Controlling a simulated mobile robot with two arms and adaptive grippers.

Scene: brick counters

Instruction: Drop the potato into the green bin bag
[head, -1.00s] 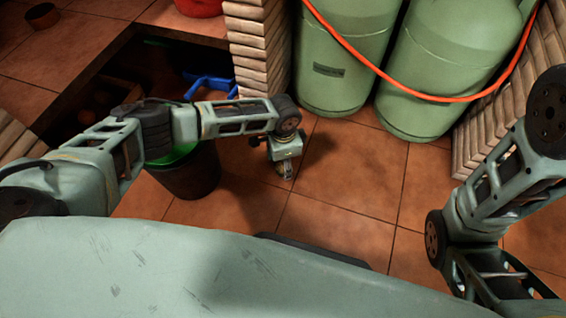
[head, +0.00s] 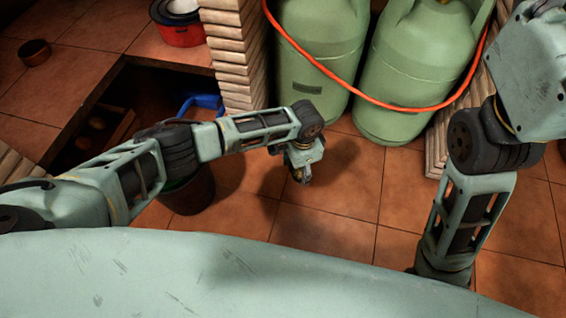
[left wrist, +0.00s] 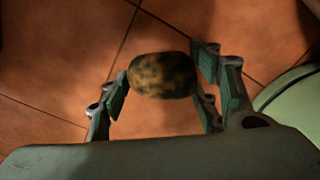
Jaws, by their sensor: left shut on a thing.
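A mottled brown-green potato (left wrist: 162,75) sits between the fingers of my left gripper (left wrist: 165,92) in the left wrist view, with tiled floor behind it. In the head view my left gripper (head: 301,176) points down over the floor, right of a dark bin (head: 192,195); the potato is not clearly visible there. The bin stands under my left forearm, which covers most of its mouth, so the green bag is largely hidden. My right arm is at the right of the head view, but its gripper is out of sight.
Two green gas bottles (head: 322,60) stand behind my left gripper, with an orange hose (head: 335,80) across them. A brick pillar (head: 230,50) is left of them. A red pot (head: 180,28) and a brown bowl (head: 35,52) sit on the tiled counter. Floor right of my left gripper is clear.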

